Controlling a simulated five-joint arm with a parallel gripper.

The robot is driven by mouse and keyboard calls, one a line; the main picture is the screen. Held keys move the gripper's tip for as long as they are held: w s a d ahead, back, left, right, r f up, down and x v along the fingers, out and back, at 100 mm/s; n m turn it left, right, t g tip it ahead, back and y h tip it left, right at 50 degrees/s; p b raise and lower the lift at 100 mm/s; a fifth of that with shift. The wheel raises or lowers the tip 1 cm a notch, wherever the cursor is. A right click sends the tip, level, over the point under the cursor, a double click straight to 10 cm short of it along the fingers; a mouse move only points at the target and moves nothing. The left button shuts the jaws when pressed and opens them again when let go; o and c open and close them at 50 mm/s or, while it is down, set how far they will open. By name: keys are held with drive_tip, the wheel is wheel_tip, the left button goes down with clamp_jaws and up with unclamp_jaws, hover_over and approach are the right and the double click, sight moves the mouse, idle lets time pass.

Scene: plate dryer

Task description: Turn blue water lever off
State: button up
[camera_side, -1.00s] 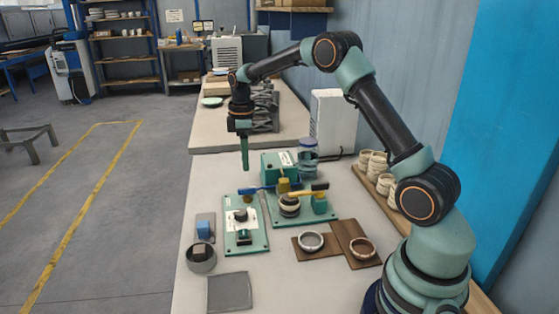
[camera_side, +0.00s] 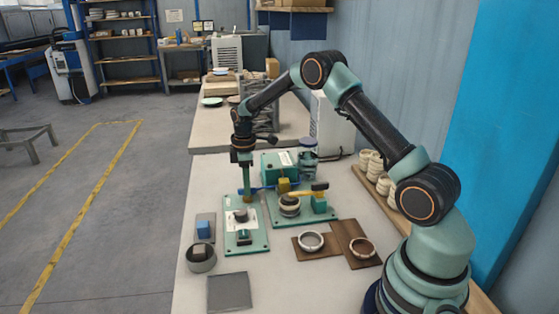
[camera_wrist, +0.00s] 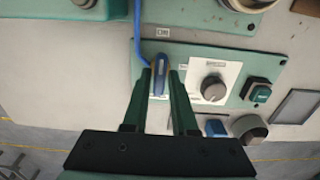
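The blue lever (camera_wrist: 160,75) is on the green panel (camera_wrist: 235,58), and its handle lies between my two fingers in the wrist view. My gripper (camera_wrist: 161,73) is open around the handle, with narrow gaps showing on either side of it. Whether a finger touches the lever is not clear.
A grey knob (camera_wrist: 213,88) and a dark button (camera_wrist: 257,92) sit right of the lever on the panel. A grey cup (camera_side: 201,259) and a grey square pad (camera_side: 229,293) lie in front.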

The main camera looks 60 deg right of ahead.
clamp_jaws()
drive_tip(key=shift+m, duration=0.3)
drive_tip(key=m, duration=0.3)
drive_tip(key=shift+m, duration=0.4)
drive_tip(key=m, duration=0.9)
drive_tip(key=shift+r+m, duration=0.1)
drive_tip(key=shift+m, duration=2.1)
